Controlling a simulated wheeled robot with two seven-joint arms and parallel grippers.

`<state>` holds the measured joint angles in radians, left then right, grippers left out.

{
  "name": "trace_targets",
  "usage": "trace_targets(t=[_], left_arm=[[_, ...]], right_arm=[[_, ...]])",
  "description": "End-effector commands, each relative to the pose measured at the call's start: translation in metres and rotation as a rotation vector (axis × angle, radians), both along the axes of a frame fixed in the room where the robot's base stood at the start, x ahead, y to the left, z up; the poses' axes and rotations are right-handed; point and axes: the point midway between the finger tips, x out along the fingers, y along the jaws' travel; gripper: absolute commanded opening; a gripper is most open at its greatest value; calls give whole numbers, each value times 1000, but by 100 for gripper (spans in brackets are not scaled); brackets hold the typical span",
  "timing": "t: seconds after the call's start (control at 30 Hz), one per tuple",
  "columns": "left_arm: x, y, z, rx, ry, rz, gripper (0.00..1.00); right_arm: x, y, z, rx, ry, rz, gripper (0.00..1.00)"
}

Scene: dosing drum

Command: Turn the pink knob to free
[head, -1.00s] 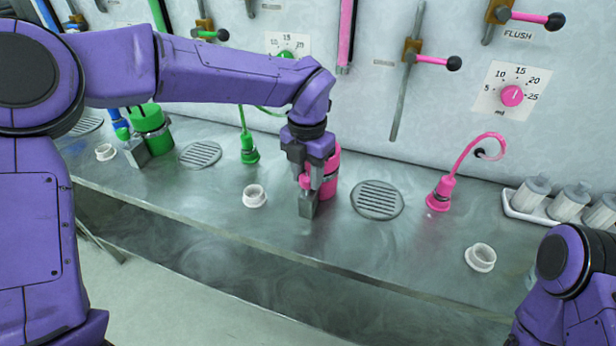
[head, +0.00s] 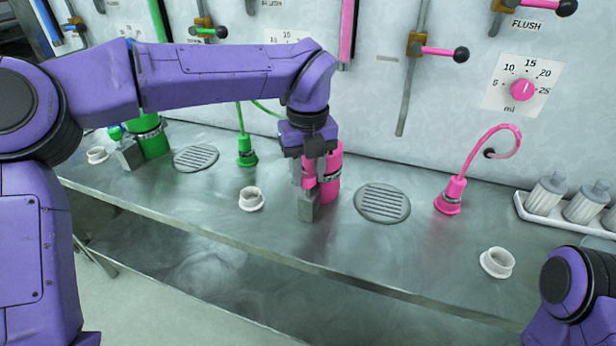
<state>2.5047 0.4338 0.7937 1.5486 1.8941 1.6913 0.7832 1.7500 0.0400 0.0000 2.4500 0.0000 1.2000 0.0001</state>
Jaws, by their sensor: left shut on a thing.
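A pink cylinder (head: 334,175) stands on the metal bench with a grey block (head: 309,207) at its front. My left gripper (head: 309,172) reaches down from above and is shut on a small pink knob (head: 308,182) over the grey block. The fingers hide much of this knob, so I cannot read its setting. A separate pink dial knob (head: 522,89) sits on the wall on an ml scale, with nothing touching it. My right arm shows only in part at the lower right; its gripper is out of view.
A round drain grate (head: 382,203) lies right of the pink cylinder, then a pink fitting with a hose (head: 449,196). White collars stand at the front, one at left (head: 251,199) and one at right (head: 497,262). A tray of white cartridges (head: 530,211) is at the far right.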

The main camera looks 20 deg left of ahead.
Motion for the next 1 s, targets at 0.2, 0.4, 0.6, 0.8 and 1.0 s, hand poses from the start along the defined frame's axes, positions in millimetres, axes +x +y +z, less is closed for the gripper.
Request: trace_targets(t=[0.2, 0.4, 0.6, 0.8, 1.0], left_arm=[[0, 0, -1, -2, -1, 106, 5], [0, 0, 0, -1, -1, 157, 5], [0, 0, 1, -1, -1, 173, 5], [0, 0, 1, -1, -1, 173, 5], [0, 0, 1, -1, -1, 173, 61]], right_arm=[[0, 0, -12, 0, 0, 0, 100], [0, 0, -15, 0, 0, 0, 100], [0, 0, -15, 0, 0, 0, 100], [0, 0, -15, 0, 0, 0, 100], [0, 0, -15, 0, 0, 0, 100]])
